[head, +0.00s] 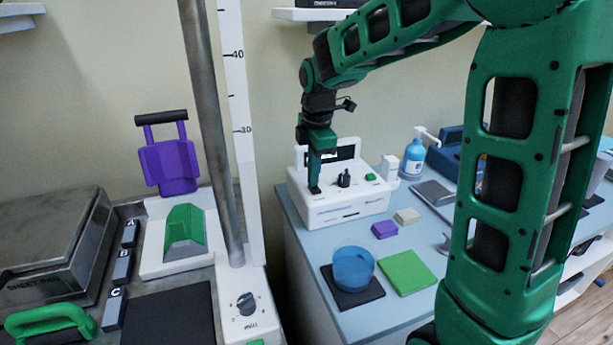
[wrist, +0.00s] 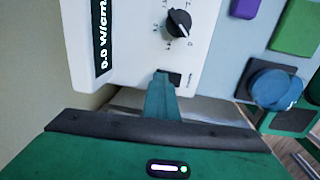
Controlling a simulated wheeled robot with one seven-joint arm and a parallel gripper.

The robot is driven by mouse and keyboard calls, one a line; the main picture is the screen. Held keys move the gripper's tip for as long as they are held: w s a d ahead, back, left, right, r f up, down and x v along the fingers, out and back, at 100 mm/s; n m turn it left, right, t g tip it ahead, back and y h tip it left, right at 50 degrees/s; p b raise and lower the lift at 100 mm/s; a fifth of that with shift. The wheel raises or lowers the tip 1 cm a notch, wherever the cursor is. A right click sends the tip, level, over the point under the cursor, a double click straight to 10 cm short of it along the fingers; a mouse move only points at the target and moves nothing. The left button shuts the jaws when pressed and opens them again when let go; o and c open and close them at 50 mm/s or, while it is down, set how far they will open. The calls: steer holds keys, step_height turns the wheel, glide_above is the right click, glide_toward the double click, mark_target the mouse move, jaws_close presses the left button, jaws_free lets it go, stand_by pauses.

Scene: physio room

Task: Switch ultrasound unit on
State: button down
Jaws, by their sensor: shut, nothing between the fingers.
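The ultrasound unit (head: 345,207) is a white box on the blue-topped table, with a dark display, a black knob (head: 345,179) and a green button (head: 370,177). In the wrist view its display (wrist: 103,40) reads 0.0 W/cm and its black dial (wrist: 178,24) shows beside printed marks. My gripper (head: 314,189) is shut and empty, pointing down at the left part of the unit's top. In the wrist view my gripper's tips (wrist: 161,80) are at a small black switch (wrist: 175,79), partly covering it. I cannot tell whether they touch it or which way it is set.
A blue cup (head: 353,266) on a dark pad, a green pad (head: 406,271) and a purple block (head: 384,230) lie in front of the unit. A pump bottle (head: 414,158) stands behind to its right. A metal column (head: 212,120) rises at the left.

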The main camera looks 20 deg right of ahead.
mark_target(315, 189)
steer(key=shift+s+a+f, duration=0.1)
steer(key=shift+s+f, duration=0.05)
steer(key=shift+s, duration=0.7)
steer(key=shift+r, duration=0.2)
step_height(315, 189, up, 14)
steer(key=s, duration=0.1)
steer(key=shift+s+f, duration=0.15)
steer(key=shift+s, duration=0.2)
steer(key=shift+w, duration=0.1)
steer(key=shift+w, duration=0.65)
steer(key=f, duration=0.4)
steer(key=w+f, duration=0.1)
steer(key=f, duration=0.4)
steer(key=w+f, duration=0.1)
steer(key=f, duration=0.3)
steer(key=shift+f, duration=0.3)
